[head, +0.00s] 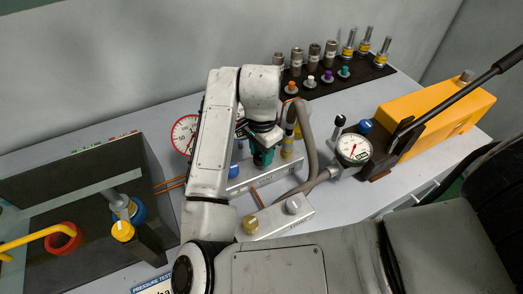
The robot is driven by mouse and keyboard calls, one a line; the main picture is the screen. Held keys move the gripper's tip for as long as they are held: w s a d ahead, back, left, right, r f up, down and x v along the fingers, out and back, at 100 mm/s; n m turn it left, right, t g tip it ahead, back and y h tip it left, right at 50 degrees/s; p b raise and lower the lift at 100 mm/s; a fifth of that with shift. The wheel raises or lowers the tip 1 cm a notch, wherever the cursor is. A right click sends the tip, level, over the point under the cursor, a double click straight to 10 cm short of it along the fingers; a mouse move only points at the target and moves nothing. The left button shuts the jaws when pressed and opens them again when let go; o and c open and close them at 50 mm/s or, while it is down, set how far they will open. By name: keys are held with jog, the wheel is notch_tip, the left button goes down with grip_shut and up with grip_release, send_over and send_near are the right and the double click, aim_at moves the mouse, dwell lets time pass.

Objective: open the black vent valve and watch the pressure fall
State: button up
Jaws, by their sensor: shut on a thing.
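My gripper (262,156), dark with teal-green near its tip, points down at the long grey manifold block (268,177) in the middle of the bench. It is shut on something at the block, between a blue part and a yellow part. My gripper hides what it holds, and I see no black vent valve clearly there. A large red-rimmed dial gauge (183,135) stands behind my arm, which covers much of its face. A smaller dark-rimmed gauge (353,150) faces up at the right. I cannot read its needle exactly. A black ball-topped knob (340,121) stands beside it.
A yellow pump (430,108) with a long black handle is at the right. A grey hose (310,145) arches beside my gripper. A front grey block (275,217) bears brass and grey knobs. Fittings stand on a black mat (375,75) behind. A dark, clear-fronted box (85,178) is at the left.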

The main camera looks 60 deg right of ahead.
jog(key=shift+w, duration=0.1)
jog(key=o, duration=1)
jog(key=shift+o, duration=0.2)
jog(key=shift+r, duration=0.15)
notch_tip(320, 180, up, 11)
jog(key=shift+f+p, duration=0.2)
jog(key=shift+p, duration=0.25)
jog(key=shift+f, duration=0.1)
